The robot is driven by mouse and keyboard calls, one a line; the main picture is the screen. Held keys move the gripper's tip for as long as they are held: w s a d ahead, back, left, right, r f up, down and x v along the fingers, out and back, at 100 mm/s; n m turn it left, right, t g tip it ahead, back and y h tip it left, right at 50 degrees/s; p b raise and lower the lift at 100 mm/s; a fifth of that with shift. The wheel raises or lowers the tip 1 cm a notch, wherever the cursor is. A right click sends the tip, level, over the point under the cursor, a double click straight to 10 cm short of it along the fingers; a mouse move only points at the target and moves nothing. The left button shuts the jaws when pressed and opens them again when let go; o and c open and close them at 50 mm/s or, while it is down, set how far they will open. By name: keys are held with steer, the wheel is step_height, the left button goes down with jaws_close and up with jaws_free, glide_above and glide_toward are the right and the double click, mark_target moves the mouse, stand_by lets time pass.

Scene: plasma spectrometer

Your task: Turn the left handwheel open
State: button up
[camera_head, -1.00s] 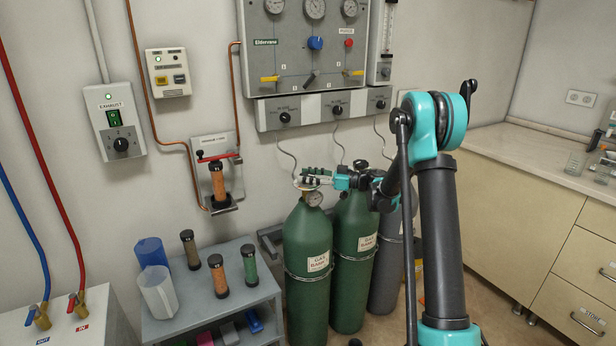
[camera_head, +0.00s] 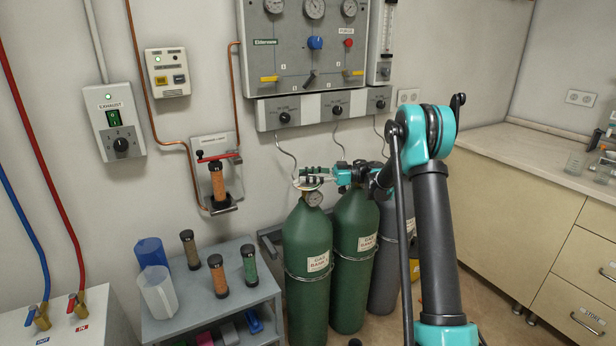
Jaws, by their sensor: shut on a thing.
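The wheel's turn angle cannot be made out. A second green cylinder (camera_head: 351,270) stands just right of the first, and its top is partly hidden behind my wrist.
A grey cylinder (camera_head: 384,275) stands behind my arm. Thin hoses run from the cylinder tops to the regulator panel (camera_head: 325,108). A grey shelf (camera_head: 195,318) with sample tubes and a jug (camera_head: 158,295) is at lower left. A beige counter (camera_head: 510,215) is at right.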

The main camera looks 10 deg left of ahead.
steer(key=o, duration=1.2)
steer(key=d, duration=0.4)
steer(key=w+d, duration=0.1)
steer(key=d, duration=0.7)
steer(key=shift+w, duration=0.4)
